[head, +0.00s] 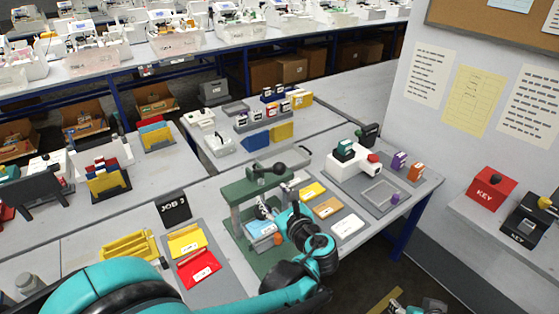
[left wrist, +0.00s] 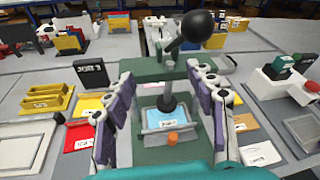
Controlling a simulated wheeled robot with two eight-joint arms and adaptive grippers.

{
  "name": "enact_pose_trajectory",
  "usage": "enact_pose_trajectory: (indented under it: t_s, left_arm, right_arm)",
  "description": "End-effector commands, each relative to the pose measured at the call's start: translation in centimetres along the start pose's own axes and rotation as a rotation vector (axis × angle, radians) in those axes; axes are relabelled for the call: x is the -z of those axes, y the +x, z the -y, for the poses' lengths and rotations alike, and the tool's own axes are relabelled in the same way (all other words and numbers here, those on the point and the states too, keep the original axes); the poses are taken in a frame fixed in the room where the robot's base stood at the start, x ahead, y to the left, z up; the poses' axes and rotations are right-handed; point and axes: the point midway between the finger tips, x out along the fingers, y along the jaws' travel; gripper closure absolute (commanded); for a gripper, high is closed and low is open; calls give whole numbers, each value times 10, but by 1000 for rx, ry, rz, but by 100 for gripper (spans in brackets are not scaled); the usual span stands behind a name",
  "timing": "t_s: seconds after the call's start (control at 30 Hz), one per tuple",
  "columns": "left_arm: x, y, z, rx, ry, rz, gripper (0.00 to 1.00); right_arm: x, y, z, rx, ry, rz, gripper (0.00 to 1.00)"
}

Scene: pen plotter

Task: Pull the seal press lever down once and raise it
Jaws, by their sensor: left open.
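The green seal press (head: 245,189) stands near the table's front edge; it also shows in the left wrist view (left wrist: 140,68). Its lever ends in a black ball (head: 280,168), which shows large in the left wrist view (left wrist: 197,26). The lever is up, its ball above the frame top. A light blue card (head: 260,229) lies on the tray under the dark ram (left wrist: 168,103). My left gripper (head: 272,210) is open in front of the press, fingers spread (left wrist: 163,88), the ball beyond and above them. Nothing is between the fingers that I can see gripped. My right gripper (head: 418,306) is partly cut off at the bottom edge.
Yellow and red folders (head: 199,268) lie on a grey mat left of the press. Yellow, orange and white cards (head: 327,208) lie to its right. A white machine (head: 353,165) stands farther right. A black JOB sign (head: 173,208) stands behind left.

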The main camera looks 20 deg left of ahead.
Motion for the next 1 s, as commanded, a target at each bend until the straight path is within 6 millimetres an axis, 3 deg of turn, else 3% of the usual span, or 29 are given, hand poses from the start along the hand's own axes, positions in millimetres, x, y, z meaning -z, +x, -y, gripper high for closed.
enact_pose_trajectory:
  t_s: [0.03, 0.1, 0.23, 0.37, 0.8, 1.0]
  left_arm:
    - [-7, -4, 18, 20, 110, 61, 44]
    - [-14, -10, 33, 30, 248, 141, 44]
    - [-20, -17, 49, 34, 392, 232, 44]
    - [-23, -12, 52, 29, 430, 256, 44]
    - [-38, 51, 56, 28, 426, 253, 44]
    - [-40, 58, 57, 30, 426, 253, 44]
  right_arm:
    - [4, -6, 0, 0, 0, 0, 50]
    - [6, -9, 0, 0, 0, 0, 50]
    - [8, -11, 0, 0, 0, 0, 50]
    - [7, -10, 0, 0, 0, 0, 50]
    - [3, -4, 0, 0, 0, 0, 50]
    - [3, -4, 0, 0, 0, 0, 50]
